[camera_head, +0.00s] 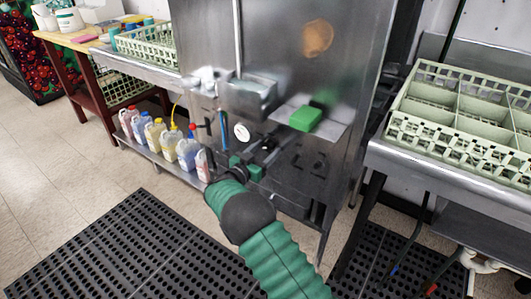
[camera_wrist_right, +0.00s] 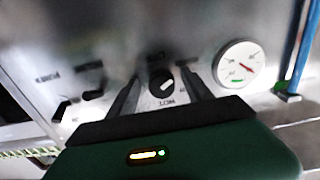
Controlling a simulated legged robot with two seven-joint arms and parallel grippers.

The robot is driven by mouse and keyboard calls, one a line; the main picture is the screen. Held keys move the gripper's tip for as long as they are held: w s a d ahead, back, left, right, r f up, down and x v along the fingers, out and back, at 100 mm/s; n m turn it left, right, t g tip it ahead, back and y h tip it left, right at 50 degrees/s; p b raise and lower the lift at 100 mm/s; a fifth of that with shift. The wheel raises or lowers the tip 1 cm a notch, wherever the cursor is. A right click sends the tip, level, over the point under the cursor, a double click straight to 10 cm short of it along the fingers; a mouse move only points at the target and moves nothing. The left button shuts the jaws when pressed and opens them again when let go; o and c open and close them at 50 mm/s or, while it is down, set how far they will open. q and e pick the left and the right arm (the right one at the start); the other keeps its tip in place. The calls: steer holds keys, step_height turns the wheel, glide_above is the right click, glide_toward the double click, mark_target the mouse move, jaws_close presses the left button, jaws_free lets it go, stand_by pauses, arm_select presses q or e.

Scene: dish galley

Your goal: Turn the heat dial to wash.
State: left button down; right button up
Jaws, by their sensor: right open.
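The heat dial (camera_wrist_right: 162,82) is a small round black knob with a white pointer mark on the steel machine front, in the right wrist view. Lettering around it appears upside down; one word reads LOW. The white pointer lies at a slant. My right gripper (camera_wrist_right: 160,79) is open, with one finger on each side of the dial. I cannot tell whether the fingers touch it. In the head view the right gripper (camera_head: 266,147) is at the machine's front panel and the dial cannot be made out clearly there. My left gripper is not in view.
A round white gauge (camera_head: 242,132) with a red needle is beside the dial; it also shows in the wrist view (camera_wrist_right: 238,64). Several bottles (camera_head: 187,152) stand at left.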

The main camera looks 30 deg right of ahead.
steer(key=shift+d+r, duration=0.1)
steer(key=shift+a+r, duration=0.1)
steer(key=shift+a, duration=0.15)
steer(key=shift+c, duration=0.8)
steer(key=shift+a, duration=0.15)
steer(key=shift+c, duration=1.1)
jaws_close()
